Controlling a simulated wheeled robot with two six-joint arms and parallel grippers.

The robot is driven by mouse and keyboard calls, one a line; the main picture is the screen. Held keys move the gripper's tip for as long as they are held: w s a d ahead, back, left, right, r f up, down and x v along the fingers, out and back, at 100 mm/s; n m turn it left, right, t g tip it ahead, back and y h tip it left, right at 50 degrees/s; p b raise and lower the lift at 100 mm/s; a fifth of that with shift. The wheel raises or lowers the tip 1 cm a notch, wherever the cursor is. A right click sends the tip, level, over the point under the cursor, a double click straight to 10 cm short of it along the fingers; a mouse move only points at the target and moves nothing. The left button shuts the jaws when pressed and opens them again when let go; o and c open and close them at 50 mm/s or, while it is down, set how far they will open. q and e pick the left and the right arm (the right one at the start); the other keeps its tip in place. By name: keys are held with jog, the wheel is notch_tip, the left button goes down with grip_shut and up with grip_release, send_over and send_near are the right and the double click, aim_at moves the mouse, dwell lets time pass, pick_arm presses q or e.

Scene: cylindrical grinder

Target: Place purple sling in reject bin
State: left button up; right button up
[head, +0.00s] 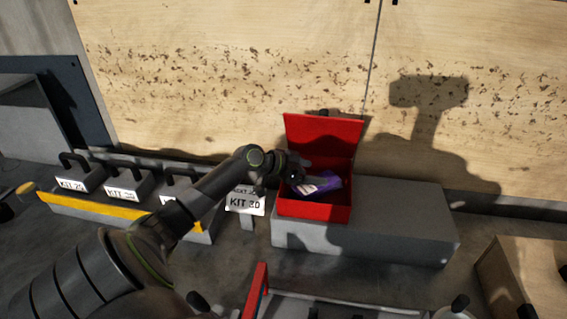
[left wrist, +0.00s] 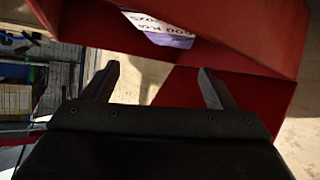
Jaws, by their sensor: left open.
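The purple sling (head: 330,183) with a white label lies inside the red reject bin (head: 313,210), whose back panel stands up behind it. The bin sits on the left end of a grey block. My left gripper (head: 296,179) is at the bin's left side, close to the sling. In the left wrist view its two fingers (left wrist: 157,72) are apart with nothing between them. The sling's pale printed label (left wrist: 165,27) shows beyond the fingertips, against the red bin wall (left wrist: 225,108). My right gripper is not in view.
The grey block (head: 405,220) has free room right of the bin. Several grey kit weights with handles (head: 128,183) stand on a yellow-edged shelf at left. A KIT 30 sign (head: 246,200) stands beside the bin. A wooden box (head: 525,275) is at lower right.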

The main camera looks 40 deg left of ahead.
pick_arm(q)
jog(key=b+v, duration=0.3)
jog(key=v, duration=0.8)
jog(key=shift+s+r, duration=0.15)
jog(key=shift+s, duration=0.2)
jog(key=shift+a, duration=0.2)
